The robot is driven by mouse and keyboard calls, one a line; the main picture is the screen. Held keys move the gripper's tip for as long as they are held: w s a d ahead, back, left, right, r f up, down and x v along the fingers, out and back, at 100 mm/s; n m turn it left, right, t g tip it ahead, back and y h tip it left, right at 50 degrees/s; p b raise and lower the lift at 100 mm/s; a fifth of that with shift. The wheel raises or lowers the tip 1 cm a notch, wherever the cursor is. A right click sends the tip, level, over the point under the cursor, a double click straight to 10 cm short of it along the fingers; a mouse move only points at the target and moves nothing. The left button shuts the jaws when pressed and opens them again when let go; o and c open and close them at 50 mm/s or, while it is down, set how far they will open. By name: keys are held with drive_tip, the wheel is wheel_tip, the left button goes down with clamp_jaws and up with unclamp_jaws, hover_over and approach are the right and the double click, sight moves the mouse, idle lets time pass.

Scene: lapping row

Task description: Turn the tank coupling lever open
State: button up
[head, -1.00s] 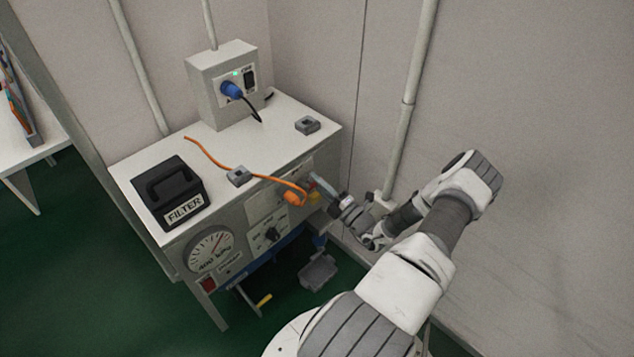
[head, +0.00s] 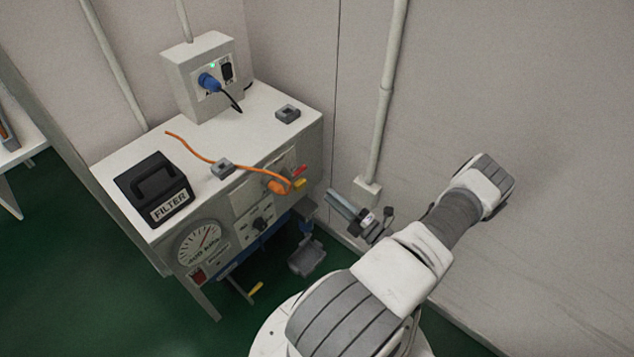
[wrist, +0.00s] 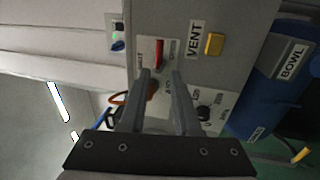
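A small red lever (head: 300,170) sits on the right part of the bench's front panel. It also shows in the wrist view (wrist: 160,52), lying between two small labels, just beyond my fingertips. I cannot tell whether it is the tank coupling lever. My gripper (head: 338,198) is right of the panel, in free air and apart from it. In the wrist view its two fingers (wrist: 160,76) are parted with nothing held between them. An orange plug (head: 279,187) with an orange cable is in the panel, partly hidden behind the fingers in the wrist view.
A yellow VENT button (wrist: 215,44) is beside the red lever. A black dial (wrist: 204,112) and a blue BOWL tank (wrist: 268,85) are near. A yellow-tipped handle (head: 256,288) is low under the bench. The black FILTER box (head: 155,188) stands on top. A wall pipe (head: 383,100) is behind my arm.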

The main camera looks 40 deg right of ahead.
drive_tip(key=shift+v, duration=2.25)
drive_tip(key=shift+r, duration=0.1)
